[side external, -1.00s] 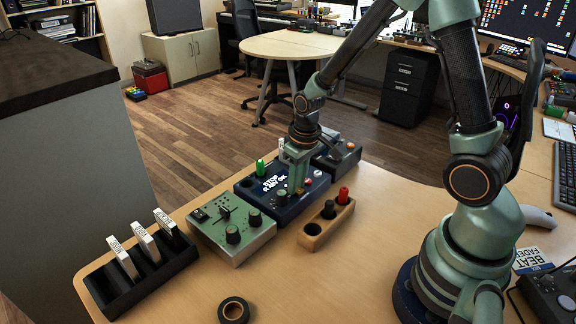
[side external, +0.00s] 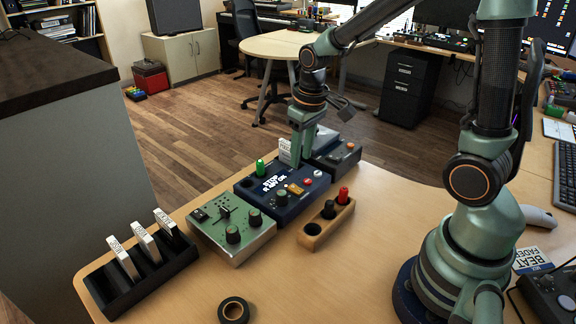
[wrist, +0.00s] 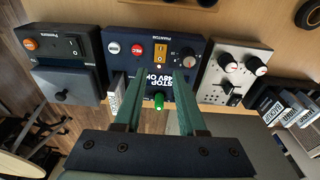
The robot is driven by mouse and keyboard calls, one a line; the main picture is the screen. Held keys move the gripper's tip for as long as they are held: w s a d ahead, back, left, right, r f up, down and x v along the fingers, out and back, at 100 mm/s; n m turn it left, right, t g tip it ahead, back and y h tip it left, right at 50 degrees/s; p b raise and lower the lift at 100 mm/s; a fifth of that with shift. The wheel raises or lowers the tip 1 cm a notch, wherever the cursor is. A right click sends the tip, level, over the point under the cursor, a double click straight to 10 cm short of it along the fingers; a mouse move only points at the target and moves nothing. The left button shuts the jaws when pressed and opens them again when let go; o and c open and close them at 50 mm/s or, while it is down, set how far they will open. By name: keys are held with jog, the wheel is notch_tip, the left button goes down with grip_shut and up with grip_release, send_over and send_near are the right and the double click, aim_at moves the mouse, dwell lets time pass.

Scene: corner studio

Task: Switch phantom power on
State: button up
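The dark blue box (side external: 283,193) stands mid-table, with white lettering that appears to include "STOP". In the wrist view its face (wrist: 118,67) has the label PHANTOM above an orange switch (wrist: 161,55). The orange switch also shows in the side view (side external: 295,189). I cannot tell which way it is set. My gripper (wrist: 160,74) is open and empty, with its fingers apart. In the side view my gripper (side external: 297,163) is above the far side of the box, apart from the switch.
A green knob (side external: 260,167) stands up from the box. A green-grey mixer (side external: 232,228) is beside it and a dark grey unit (side external: 336,156) is behind. A wooden holder (side external: 316,238) with red and black pieces is in front. A tape ring (side external: 234,311) lies nearer.

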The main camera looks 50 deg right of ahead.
jog(key=shift+s+r, duration=0.15)
jog(key=shift+r, duration=0.7)
jog(key=shift+s+r, duration=0.1)
jog(key=shift+r, duration=0.7)
jog(key=s+a+r+t, duration=0.3)
jog(key=s+r+t, duration=0.1)
jog(key=s+r, duration=0.3)
jog(key=shift+s+a+r, duration=0.25)
jog(key=shift+s+r, duration=0.1)
